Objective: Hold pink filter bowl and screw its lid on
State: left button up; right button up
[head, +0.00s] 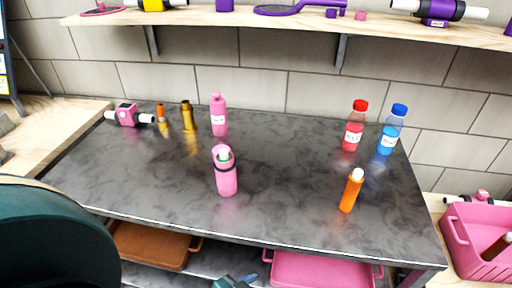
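The pink filter bowl (227,181) stands upright near the middle of the dark table. It has a dark band, and a green and white piece shows in its open top. A pink filter head with white pipe ends (128,116), which looks like the lid, lies at the table's back left, apart from the bowl. Neither gripper can be made out. A small teal part (234,282) shows at the bottom edge, below the tabletop; I cannot tell what it is. Nothing touches the bowl.
A pink bottle (219,116), a brass piece (188,118) and an orange-tipped piece (162,121) stand at the back. Red (353,130) and blue (391,132) bottles and an orange cylinder (350,191) stand right. A pink bin (474,243) is beside the table. The table's front is clear.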

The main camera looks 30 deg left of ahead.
aim_at(226, 175)
jog(key=k+j+u, duration=0.1)
jog(key=u, duration=1)
jog(key=j+z, duration=0.1)
jog(key=z, duration=0.35)
jog(key=j+z, duration=0.1)
jog(key=z, duration=0.4)
jog(key=j+z, duration=0.15)
jog(key=z, duration=0.3)
jog(key=k+j+z, duration=0.1)
jog(key=j+z, duration=0.15)
jog(key=k+j+z, duration=0.1)
jog(key=j+z, duration=0.15)
jog(key=j, duration=0.15)
jog(key=k+j+z, duration=0.1)
jog(key=j+z, duration=0.15)
jog(key=k+j, duration=0.2)
jog(key=j, duration=0.15)
jog(key=k+j, duration=0.2)
jog(key=j, duration=0.2)
jog(key=z, duration=0.05)
